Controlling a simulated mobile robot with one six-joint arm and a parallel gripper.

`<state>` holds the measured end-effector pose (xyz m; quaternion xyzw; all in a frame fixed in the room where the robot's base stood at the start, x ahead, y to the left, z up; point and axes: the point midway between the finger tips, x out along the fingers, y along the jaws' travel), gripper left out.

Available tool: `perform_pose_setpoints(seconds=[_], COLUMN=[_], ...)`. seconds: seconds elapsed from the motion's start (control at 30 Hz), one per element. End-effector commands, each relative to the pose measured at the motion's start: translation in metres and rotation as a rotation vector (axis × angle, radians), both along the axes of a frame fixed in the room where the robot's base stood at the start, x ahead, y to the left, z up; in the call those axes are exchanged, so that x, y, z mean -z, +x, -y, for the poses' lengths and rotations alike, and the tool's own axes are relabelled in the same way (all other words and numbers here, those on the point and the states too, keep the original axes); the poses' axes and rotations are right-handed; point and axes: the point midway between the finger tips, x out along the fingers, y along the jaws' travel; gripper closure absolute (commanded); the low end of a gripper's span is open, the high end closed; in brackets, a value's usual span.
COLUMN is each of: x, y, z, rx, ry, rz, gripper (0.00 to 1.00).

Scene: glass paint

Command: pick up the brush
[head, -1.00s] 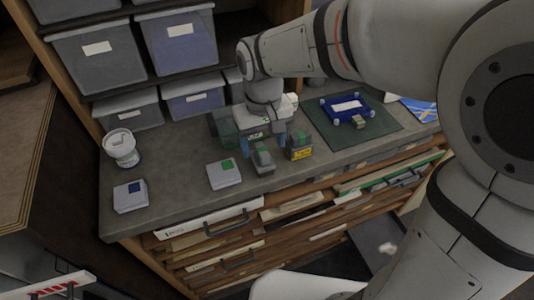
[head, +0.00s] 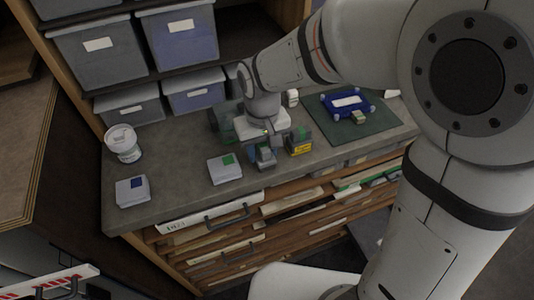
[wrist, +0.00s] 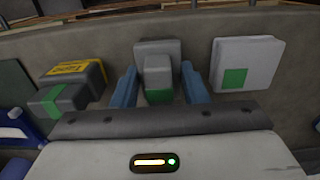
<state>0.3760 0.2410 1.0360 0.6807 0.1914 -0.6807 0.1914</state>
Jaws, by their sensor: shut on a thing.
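The brush looks to be the grey block (head: 264,158) with a narrower raised grip, near the bench's front edge. In the wrist view the brush (wrist: 158,72) has a green patch low on its grip, and a wider grey body behind it. In the head view my gripper (head: 262,143) points down at the brush; the fingers are partly hidden there. The brush appears to rest on the bench; its underside is hidden.
A dark block with a yellow label (head: 298,144) stands close on the right. A pale tile with a green square (head: 225,168) lies left. Beyond are a blue-square tile (head: 132,190), a white tub (head: 122,143) and a blue frame (head: 347,103) on a green mat (head: 378,120).

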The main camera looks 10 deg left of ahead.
Motion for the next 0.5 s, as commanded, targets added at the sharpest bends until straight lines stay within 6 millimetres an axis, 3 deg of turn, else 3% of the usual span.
perform_pose_setpoints(seconds=[0.2, 0.5], x=[-0.0002, -0.0095], y=[0.0, 0.0003], z=[-0.0002, -0.0008], rx=[-0.001, -0.001], ry=[0.0, 0.002], rz=[0.0, 0.003], gripper=[0.84, 0.84])
